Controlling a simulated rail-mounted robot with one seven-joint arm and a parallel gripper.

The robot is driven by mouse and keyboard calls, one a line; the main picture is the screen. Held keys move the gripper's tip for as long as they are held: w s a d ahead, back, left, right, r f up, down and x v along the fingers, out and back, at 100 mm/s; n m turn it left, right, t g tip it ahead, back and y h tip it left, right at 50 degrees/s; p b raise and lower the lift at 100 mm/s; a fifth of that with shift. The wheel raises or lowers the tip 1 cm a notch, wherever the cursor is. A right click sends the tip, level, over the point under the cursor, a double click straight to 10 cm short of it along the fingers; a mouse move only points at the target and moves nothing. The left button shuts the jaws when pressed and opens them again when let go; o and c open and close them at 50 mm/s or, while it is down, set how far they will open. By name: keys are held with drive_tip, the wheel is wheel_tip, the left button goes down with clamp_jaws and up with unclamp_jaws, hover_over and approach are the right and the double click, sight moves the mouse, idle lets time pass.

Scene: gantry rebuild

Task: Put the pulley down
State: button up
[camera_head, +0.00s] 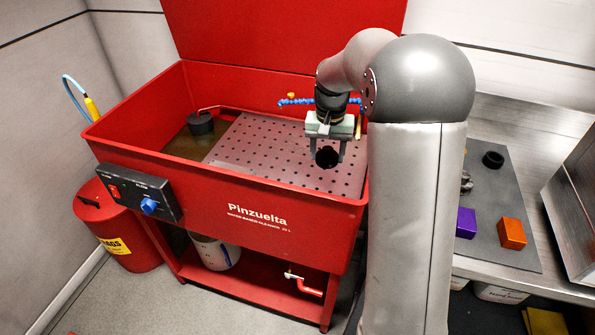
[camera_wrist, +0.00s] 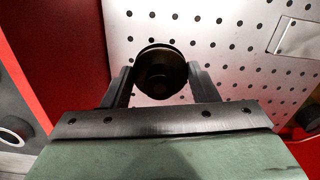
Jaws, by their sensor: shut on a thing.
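The pulley (camera_head: 327,157) is a small dark, round piece. My gripper (camera_head: 326,156) points down and is shut on it, one finger at each side. In the wrist view the black pulley (camera_wrist: 160,72) sits between the two fingers, with the perforated grey plate behind it. In the head view it is over the perforated plate (camera_head: 262,143) in the red wash basin (camera_head: 290,212). A gap between pulley and plate is hard to judge.
The basin's red walls surround the plate. A black cylinder (camera_head: 200,123) stands at its left, and a blue segmented hose (camera_head: 295,101) is behind my gripper. On the right bench, a grey mat (camera_head: 487,246) carries a purple block (camera_head: 466,223), an orange block (camera_head: 511,233) and a black ring (camera_head: 493,159).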

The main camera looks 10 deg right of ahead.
drive_tip(key=w+a+f, duration=0.3)
drive_tip(key=w, duration=0.3)
drive_tip(key=p, duration=0.1)
hover_over(297, 170)
drive_tip(key=f, duration=0.5)
drive_tip(key=shift+s+d, duration=0.25)
drive_tip(key=shift+s, duration=0.15)
drive_tip(key=shift+w+a+f, duration=0.15)
drive_tip(key=shift+w+f, duration=0.15)
drive_tip(key=shift+f, duration=0.1)
drive_tip(key=shift+w+f, duration=0.1)
drive_tip(key=shift+f, duration=1.55)
drive_tip(key=shift+f, duration=0.15)
drive_tip(key=o, duration=1.2)
drive_tip(key=shift+c, duration=0.2)
